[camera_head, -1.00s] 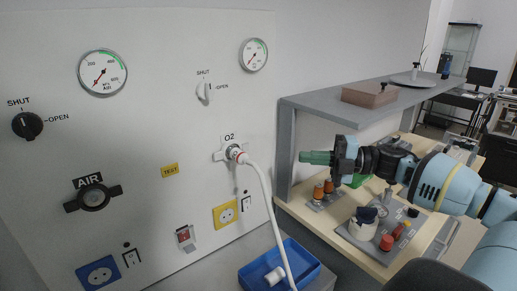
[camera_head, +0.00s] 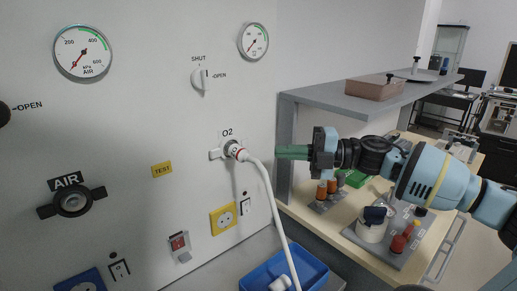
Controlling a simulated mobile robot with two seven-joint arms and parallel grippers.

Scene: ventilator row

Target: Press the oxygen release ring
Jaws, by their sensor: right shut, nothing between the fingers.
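The O2 outlet (camera_head: 216,154) is on the white wall panel, under the "O2" label. A ring with red on it (camera_head: 233,149) sits around the end of the white hose (camera_head: 265,185), which is plugged into the outlet and hangs down. My right gripper (camera_head: 280,152) is shut and empty, with its green fingers pointing left. It is to the right of the outlet at about the same height in the picture, with a gap between them. My left gripper is out of view.
A blue tray (camera_head: 314,269) stands below the hose. A grey shelf (camera_head: 355,100) carries a brown box (camera_head: 374,88) above my right arm. A wooden table (camera_head: 330,226) holds several bottles and a grey board. The AIR outlet (camera_head: 72,202) and gauges are on the panel.

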